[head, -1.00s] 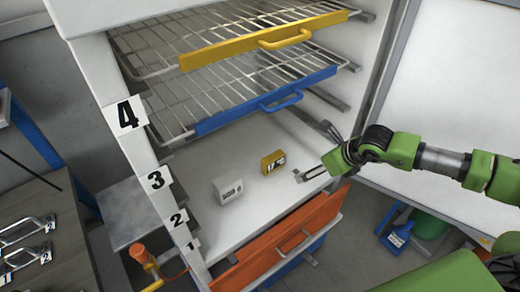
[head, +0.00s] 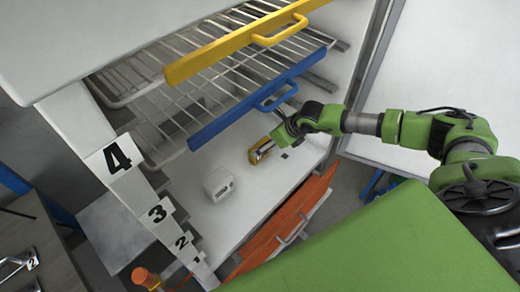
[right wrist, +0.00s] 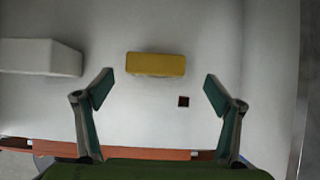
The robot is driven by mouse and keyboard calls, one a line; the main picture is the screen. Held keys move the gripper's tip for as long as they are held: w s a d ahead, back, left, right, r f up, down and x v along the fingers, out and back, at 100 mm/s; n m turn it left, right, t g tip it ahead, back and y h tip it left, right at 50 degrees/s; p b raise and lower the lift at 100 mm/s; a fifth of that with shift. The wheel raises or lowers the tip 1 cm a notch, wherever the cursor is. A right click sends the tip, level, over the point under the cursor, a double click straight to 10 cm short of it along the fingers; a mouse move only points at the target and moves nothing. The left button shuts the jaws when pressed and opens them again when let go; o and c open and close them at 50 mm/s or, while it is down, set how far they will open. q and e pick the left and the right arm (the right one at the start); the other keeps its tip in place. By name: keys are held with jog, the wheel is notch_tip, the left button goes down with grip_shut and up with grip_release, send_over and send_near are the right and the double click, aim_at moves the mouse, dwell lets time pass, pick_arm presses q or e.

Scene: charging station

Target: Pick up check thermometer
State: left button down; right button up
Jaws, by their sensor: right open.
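A small yellow box-shaped device (head: 258,157) stands on the white floor of the cabinet; it looks like the thermometer, though its display is hard to read now. In the head view my right gripper (head: 272,142) reaches over it from the right and partly hides it. In the right wrist view the yellow device (right wrist: 156,65) lies ahead of the open fingers of my right gripper (right wrist: 157,90), roughly centred between them and apart from both. A white box-shaped device (head: 219,184) stands to its left, also in the right wrist view (right wrist: 40,57). My left gripper is out of view.
A blue-fronted wire rack (head: 235,118) and a yellow-fronted one (head: 235,50) extend above the cabinet floor, close to my right arm. An orange drawer front (head: 290,225) sticks out below.

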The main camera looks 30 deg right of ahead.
aim_at(260, 145)
jog(key=x, duration=0.2)
jog(key=a+p+x, duration=0.1)
jog(key=x, duration=0.1)
jog(key=shift+w+p, duration=0.3)
jog(key=shift+w, duration=0.05)
jog(key=shift+w+f, duration=0.15)
jog(key=shift+f, duration=0.2)
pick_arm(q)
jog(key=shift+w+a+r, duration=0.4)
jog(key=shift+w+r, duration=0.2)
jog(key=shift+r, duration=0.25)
pick_arm(e)
jog(key=c, duration=1.2)
